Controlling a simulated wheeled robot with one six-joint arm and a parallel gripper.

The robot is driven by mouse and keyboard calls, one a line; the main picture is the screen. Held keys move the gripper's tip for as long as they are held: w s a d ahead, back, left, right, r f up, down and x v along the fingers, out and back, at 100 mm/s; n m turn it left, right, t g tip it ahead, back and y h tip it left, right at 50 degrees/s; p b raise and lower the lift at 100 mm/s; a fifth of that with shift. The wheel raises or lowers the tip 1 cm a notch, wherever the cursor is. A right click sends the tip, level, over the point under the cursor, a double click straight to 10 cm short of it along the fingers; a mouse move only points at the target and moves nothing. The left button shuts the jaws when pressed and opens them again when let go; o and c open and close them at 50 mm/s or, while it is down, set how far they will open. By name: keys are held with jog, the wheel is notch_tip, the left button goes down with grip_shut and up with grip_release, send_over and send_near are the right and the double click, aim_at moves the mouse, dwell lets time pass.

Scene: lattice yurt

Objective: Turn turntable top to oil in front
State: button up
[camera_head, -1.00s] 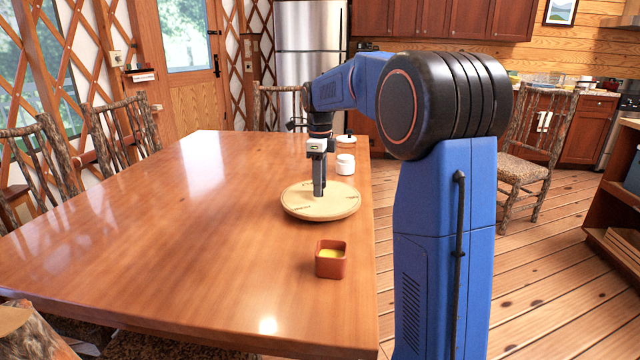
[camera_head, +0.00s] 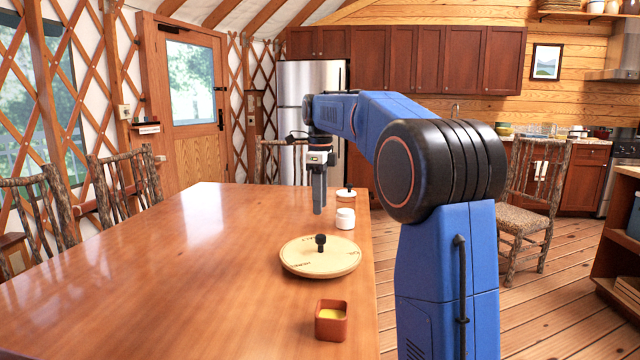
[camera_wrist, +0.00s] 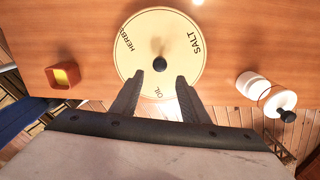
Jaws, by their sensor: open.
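The turntable (camera_head: 300,262) is a round, pale wooden disc with a dark knob (camera_head: 320,242) standing at its centre. It lies on the table near the right edge. In the wrist view the turntable top (camera_wrist: 140,70) shows the words HERBS at left, SALT at upper right and OIL at the bottom, by my fingers. In the head view the lettering is too small to read surely. My gripper (camera_head: 319,212) is open and empty, raised above the table and beyond the turntable. Its fingers (camera_wrist: 154,100) in the wrist view point toward the knob, with a gap between them.
A square orange-brown bowl with yellow contents (camera_head: 331,320) stands nearer on the table (camera_head: 180,270). A white jar (camera_head: 345,219) and a black-knobbed lidded container (camera_head: 346,192) stand beyond the turntable. The table's left side is clear. Chairs (camera_head: 125,185) line its left edge.

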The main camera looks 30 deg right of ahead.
jog(key=shift+r, duration=2.65)
